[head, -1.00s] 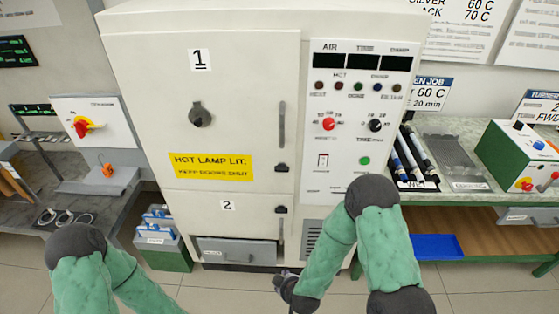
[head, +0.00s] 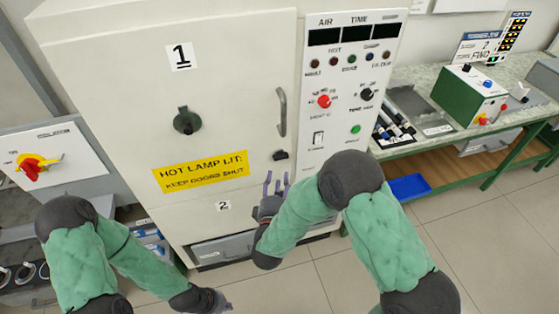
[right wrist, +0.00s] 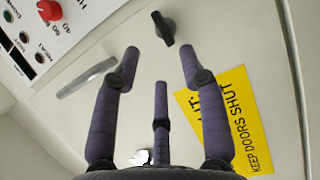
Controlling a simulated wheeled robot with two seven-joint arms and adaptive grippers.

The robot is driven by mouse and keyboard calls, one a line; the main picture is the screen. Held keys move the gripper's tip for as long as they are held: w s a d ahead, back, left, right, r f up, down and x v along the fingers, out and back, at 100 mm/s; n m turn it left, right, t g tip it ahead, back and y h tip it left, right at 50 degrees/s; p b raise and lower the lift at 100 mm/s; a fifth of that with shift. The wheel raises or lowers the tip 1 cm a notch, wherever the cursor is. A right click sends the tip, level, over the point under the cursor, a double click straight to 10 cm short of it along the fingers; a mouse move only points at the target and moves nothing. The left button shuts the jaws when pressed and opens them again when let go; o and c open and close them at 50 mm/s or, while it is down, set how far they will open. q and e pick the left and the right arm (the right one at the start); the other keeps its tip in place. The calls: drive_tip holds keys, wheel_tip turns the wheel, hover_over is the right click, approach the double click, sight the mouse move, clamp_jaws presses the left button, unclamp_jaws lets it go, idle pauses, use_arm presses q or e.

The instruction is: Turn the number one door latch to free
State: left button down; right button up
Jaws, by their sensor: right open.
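The number one door (head: 235,70) is the large cream upper door, and it looks shut. Its small black latch (head: 280,155) sits at the door's right edge, below the handle. In the right wrist view the latch (right wrist: 165,27) shows beyond the fingertips, between them, with a visible gap. My right gripper (head: 277,180) is open and empty, just below the latch in the head view; its spread fingers (right wrist: 160,55) show in the wrist view. My left gripper (head: 213,301) is low at the bottom of the head view, too small to read.
A curved handle (head: 282,112) stands out above the latch. A dark round fitting (head: 187,121) and a yellow warning label (head: 200,172) are on the door. The control panel (head: 345,85) is to the right. The number two door (head: 222,248) is below, its latch hidden.

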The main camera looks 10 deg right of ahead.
sight(280, 159)
drive_tip(key=b+x, duration=0.1)
drive_tip(key=x, duration=0.7)
drive_tip(key=shift+w+b, duration=0.3)
drive_tip(key=shift+b, duration=0.05)
clamp_jaws()
